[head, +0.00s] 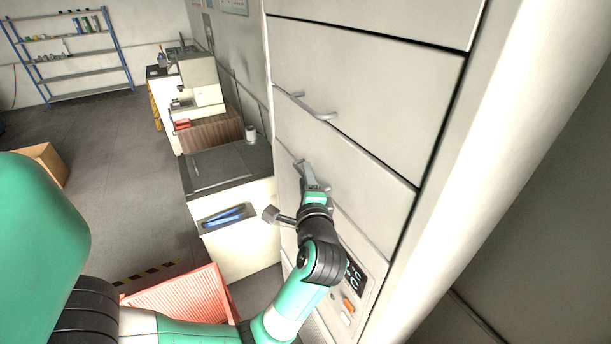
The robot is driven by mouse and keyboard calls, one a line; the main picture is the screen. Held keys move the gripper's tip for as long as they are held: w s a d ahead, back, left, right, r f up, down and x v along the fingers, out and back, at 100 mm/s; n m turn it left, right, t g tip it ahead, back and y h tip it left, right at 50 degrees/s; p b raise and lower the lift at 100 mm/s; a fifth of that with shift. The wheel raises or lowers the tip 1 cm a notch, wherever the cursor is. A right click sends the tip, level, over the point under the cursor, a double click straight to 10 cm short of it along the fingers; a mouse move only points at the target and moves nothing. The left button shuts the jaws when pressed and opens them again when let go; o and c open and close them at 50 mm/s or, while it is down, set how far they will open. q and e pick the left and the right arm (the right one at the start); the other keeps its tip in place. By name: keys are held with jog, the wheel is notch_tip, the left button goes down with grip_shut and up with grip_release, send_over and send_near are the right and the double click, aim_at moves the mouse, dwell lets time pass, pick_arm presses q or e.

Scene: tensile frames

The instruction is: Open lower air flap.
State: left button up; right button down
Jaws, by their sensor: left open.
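A tall light-grey cabinet stands at the right with stacked front panels divided by dark seams. I cannot tell whether the handle lies between the fingers. My right gripper is not in view.
A control panel (350,290) with a dark display and buttons sits low on the cabinet. A red ribbed crate (180,295) and a cardboard box (45,163) are on the floor. Open floor lies left.

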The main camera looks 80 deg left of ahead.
pick_arm(q)
grip_shut()
dwell(1.4)
